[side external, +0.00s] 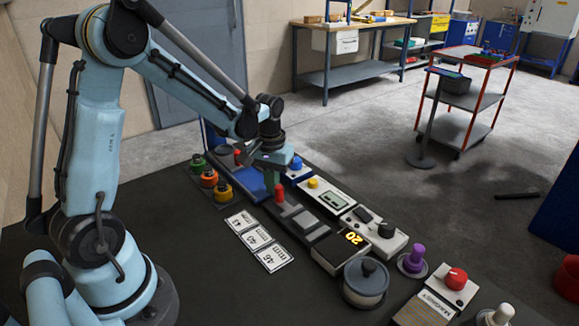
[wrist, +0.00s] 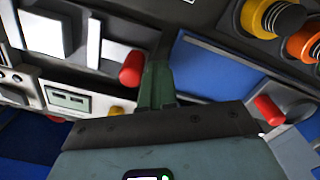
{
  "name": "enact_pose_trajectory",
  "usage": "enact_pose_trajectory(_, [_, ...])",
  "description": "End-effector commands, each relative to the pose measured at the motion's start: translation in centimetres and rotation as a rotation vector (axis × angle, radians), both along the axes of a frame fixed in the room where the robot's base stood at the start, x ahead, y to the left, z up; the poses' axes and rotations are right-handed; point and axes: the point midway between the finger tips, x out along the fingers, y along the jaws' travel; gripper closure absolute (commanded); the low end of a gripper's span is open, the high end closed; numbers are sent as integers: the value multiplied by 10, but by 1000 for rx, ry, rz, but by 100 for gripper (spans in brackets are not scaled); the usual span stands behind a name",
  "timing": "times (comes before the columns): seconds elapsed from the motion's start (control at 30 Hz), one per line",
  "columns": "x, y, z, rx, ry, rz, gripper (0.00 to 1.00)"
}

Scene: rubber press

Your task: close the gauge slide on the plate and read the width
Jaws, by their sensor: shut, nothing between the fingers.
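The gauge (side external: 318,238) is a dark bar on the bench with pale grey blocks on it, one of which seems to be the plate (side external: 305,219). A red knob (side external: 280,194), apparently the slide's handle, stands at its upper-left end; it also shows in the wrist view (wrist: 131,70). A display (side external: 352,237) at the other end reads a yellow 20, upside down in the picture. My gripper (side external: 271,183) is shut and empty, pointing down beside the knob. Its green fingers (wrist: 157,86) are just right of the knob in the wrist view; contact is unclear.
Orange, green and yellow knobs (side external: 209,178) stand left of my gripper. White number cards (side external: 258,240) lie on the bench before the gauge. A grey box with a screen (side external: 333,199), a lidded pot (side external: 366,282) and a purple knob (side external: 413,261) are close by.

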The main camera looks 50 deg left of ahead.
Motion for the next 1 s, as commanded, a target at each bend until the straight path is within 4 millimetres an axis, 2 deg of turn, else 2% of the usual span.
enact_pose_trajectory(1.0, [0, -24, 0, -2, 0, -3, 100])
